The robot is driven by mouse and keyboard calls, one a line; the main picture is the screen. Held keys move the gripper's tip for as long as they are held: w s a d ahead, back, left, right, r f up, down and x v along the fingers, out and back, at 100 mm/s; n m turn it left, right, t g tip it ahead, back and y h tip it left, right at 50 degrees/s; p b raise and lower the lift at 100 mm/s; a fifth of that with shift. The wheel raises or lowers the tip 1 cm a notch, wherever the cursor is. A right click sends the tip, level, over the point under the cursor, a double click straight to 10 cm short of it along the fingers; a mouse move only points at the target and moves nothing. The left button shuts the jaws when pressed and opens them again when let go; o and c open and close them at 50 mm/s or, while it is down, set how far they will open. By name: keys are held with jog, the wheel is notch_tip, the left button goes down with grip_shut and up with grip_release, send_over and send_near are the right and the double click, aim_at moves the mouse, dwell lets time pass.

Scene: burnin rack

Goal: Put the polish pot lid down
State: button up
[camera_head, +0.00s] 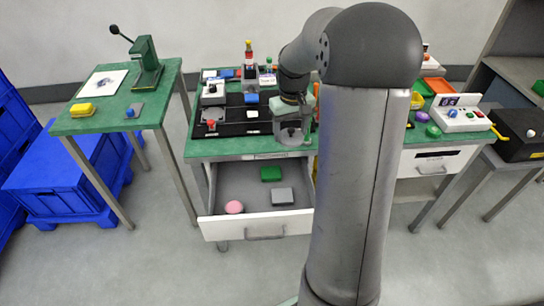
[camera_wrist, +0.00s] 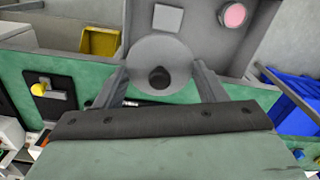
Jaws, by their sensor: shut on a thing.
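The polish pot lid (camera_wrist: 152,53) is a round grey disc with a dark knob (camera_wrist: 159,78) in its middle. My gripper (camera_wrist: 160,82) is shut on the lid, with one finger at each side of it in the wrist view. The lid is above the table's front edge and the open drawer. In the head view my gripper (camera_head: 291,133) is over the front of the middle green table, partly beside my arm. I cannot pick out the polish pot with certainty.
The open drawer (camera_head: 265,222) holds a pink round thing (camera_head: 234,207), a grey block (camera_head: 282,196) and a green block (camera_head: 271,173). A black tray (camera_head: 232,127) with small parts fills the table behind. A side table (camera_head: 118,112) carries a green press (camera_head: 147,68).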

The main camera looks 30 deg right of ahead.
jog(key=shift+d+f, duration=0.2)
jog(key=shift+d, duration=0.15)
jog(key=w+f+p, duration=0.2)
jog(key=w+f, duration=0.2)
jog(key=w, duration=0.5)
jog(key=p, duration=0.1)
send_over(270, 143)
jog(key=f, duration=0.2)
jog(key=s+f, duration=0.1)
jog(key=f, duration=0.1)
jog(key=shift+w+f, duration=0.6)
jog(key=shift+f, duration=0.2)
jog(key=shift+f+p, duration=0.3)
jog(key=shift+f, duration=1.2)
jog(key=shift+f, duration=0.1)
jog(key=shift+f, duration=0.15)
jog(key=o, duration=1)
jog(key=shift+c, duration=0.2)
